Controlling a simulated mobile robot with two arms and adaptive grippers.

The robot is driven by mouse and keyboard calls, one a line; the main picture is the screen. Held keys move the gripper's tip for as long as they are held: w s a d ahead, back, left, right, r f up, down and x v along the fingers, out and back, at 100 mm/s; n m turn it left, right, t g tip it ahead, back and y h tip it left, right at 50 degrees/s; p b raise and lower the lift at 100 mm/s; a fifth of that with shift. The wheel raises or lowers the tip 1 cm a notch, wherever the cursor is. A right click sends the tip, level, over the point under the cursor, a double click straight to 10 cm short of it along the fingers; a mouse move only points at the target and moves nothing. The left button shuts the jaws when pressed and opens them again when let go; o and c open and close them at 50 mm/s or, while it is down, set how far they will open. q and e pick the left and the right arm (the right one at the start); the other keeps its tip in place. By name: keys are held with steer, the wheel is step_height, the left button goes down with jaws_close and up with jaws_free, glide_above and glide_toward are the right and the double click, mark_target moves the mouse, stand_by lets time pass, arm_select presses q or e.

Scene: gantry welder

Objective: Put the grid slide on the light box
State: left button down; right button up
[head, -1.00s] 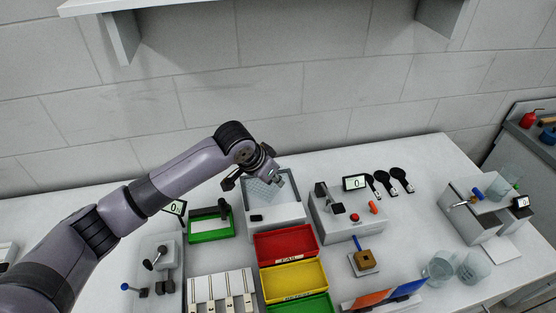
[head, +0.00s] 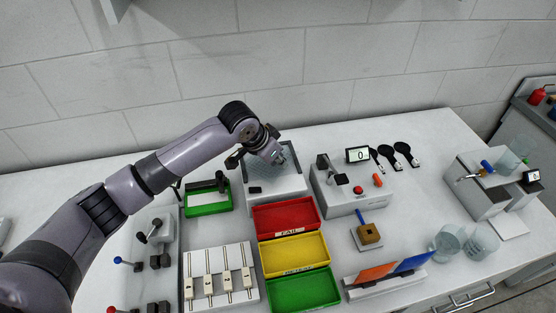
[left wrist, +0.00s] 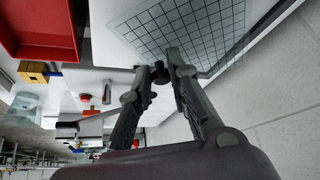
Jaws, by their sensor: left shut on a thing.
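The light box (head: 278,197) is a pale box with a grey top panel and a small black part at its front. It stands at the back of the table. My left gripper (head: 274,156) is over its top, at the rear. The grid slide (left wrist: 190,28), a clear sheet with dark grid lines, shows in the left wrist view over a white surface. My left gripper (left wrist: 163,75) is shut on a dark knob at the slide's edge. I cannot tell whether the slide touches the box. The arm partly hides it in the head view.
Red (head: 284,217), yellow (head: 293,247) and green (head: 303,288) bins stand in front of the light box. A device with a display (head: 358,155) stands to its right, a green-framed device (head: 207,200) to its left. The wall is behind.

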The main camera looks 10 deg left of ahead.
arm_select(q)
steer(key=shift+f+b, duration=0.3)
steer(key=shift+f, duration=0.25)
steer(key=shift+f, duration=0.2)
steer(key=c, duration=1.4)
jaws_free()
